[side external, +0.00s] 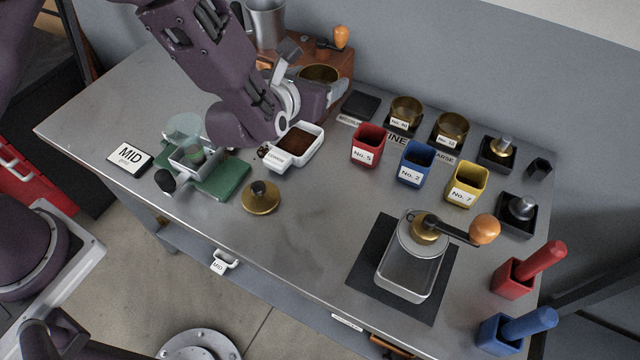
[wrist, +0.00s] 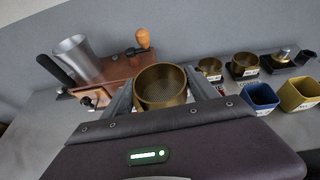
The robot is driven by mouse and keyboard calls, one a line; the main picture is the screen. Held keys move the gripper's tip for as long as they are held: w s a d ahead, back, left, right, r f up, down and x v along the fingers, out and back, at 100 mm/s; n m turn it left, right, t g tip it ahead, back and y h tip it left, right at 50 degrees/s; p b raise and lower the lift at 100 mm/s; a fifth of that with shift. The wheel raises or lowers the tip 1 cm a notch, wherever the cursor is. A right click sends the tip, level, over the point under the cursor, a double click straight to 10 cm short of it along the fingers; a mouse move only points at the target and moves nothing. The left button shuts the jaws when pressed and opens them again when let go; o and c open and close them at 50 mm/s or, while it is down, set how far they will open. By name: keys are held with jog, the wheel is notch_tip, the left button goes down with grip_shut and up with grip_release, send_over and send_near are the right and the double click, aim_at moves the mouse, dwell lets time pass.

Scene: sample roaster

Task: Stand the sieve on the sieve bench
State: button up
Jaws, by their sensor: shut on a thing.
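A brass sieve (wrist: 161,88) with a mesh bottom sits upright between the two fingers of my gripper (wrist: 160,98), which is shut on it. The sieve also shows in the side view (side external: 320,73), partly hidden by my gripper, in front of the brown wooden unit. I cannot tell its exact height above the table. Two brass sieves, the left one (side external: 406,110) and the right one (side external: 451,128), stand on black pads in a row at the back. The black pad (side external: 361,106) left of them is empty, with a label in front.
The brown wooden unit (wrist: 112,80) with an orange-knobbed handle and a metal cup (side external: 266,22) stands at the back. Red (side external: 368,145), blue (side external: 415,163) and yellow (side external: 466,184) cups stand before the sieves. A white tray of dark grounds (side external: 298,143) lies below my gripper.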

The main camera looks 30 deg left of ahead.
jog(key=s+d+f+m+g+h, duration=0.1)
jog(key=s+d+f+m+h, duration=0.45)
jog(key=s, duration=0.25)
jog(key=shift+n+h, duration=0.25)
jog(key=shift+h, duration=0.1)
jog(key=f, duration=0.9)
jog(key=shift+s+a+f, duration=0.1)
jog(key=shift+s+a, duration=0.2)
jog(key=shift+f, duration=0.1)
jog(key=o, duration=1.3)
jog(key=shift+f, duration=0.1)
